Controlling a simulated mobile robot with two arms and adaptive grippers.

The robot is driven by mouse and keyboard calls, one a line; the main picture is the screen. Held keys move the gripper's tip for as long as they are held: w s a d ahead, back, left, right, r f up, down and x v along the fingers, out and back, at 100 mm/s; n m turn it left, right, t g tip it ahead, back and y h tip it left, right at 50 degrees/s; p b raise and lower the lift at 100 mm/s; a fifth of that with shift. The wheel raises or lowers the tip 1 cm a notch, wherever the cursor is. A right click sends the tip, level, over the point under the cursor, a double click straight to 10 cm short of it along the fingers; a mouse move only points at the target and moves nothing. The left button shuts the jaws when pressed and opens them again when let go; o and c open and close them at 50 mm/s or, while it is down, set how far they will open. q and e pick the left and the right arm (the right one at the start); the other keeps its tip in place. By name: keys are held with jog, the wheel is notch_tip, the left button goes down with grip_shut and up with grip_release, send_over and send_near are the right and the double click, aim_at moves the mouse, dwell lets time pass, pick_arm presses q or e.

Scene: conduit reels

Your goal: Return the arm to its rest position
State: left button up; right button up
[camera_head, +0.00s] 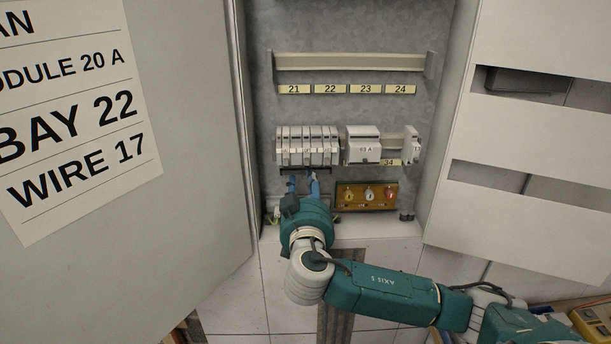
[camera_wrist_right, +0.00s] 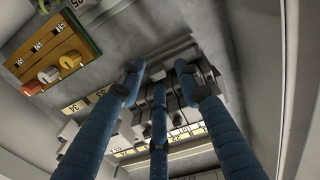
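My right arm comes in from the lower right. Its gripper (camera_head: 303,184) is in front of the cabinet, just below a row of grey modules (camera_head: 307,147) on the middle rail. In the right wrist view its three blue fingers (camera_wrist_right: 160,82) are spread apart and point toward the modules, with nothing held between them. I cannot tell whether a fingertip touches a module. My left arm and gripper are not in view.
An upper rail (camera_head: 350,62) is empty, above labels 21 to 24. A wider module (camera_head: 362,146) sits right of the row. An orange panel with three knobs (camera_head: 367,195) is close right of the gripper. The cabinet doors (camera_head: 185,130) stand open on both sides.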

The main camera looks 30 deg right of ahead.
jog(key=v, duration=1)
jog(key=s+a+f+n+g+y, duration=0.2)
jog(key=s+f+g, duration=0.15)
jog(key=f, duration=0.55)
jog(key=s+a+f+n+g+y, duration=0.2)
jog(key=s+f+y, duration=0.15)
jog(key=f, duration=0.65)
jog(key=s+a+f+n+g+y, duration=0.2)
jog(key=s+a+f+g, duration=0.15)
jog(key=s+f, duration=0.45)
jog(key=s+a+f+n+g+y, duration=0.2)
jog(key=s+a+f+g, duration=0.15)
jog(key=s+f, duration=0.75)
jog(key=f, duration=1.9)
jog(key=s+d+f+g, duration=0.1)
jog(key=s+d+f, duration=0.1)
jog(key=s+f, duration=1.5)
jog(key=shift+s+d+n+g, duration=0.3)
jog(key=shift+s+g, duration=0.05)
jog(key=shift+s, duration=0.05)
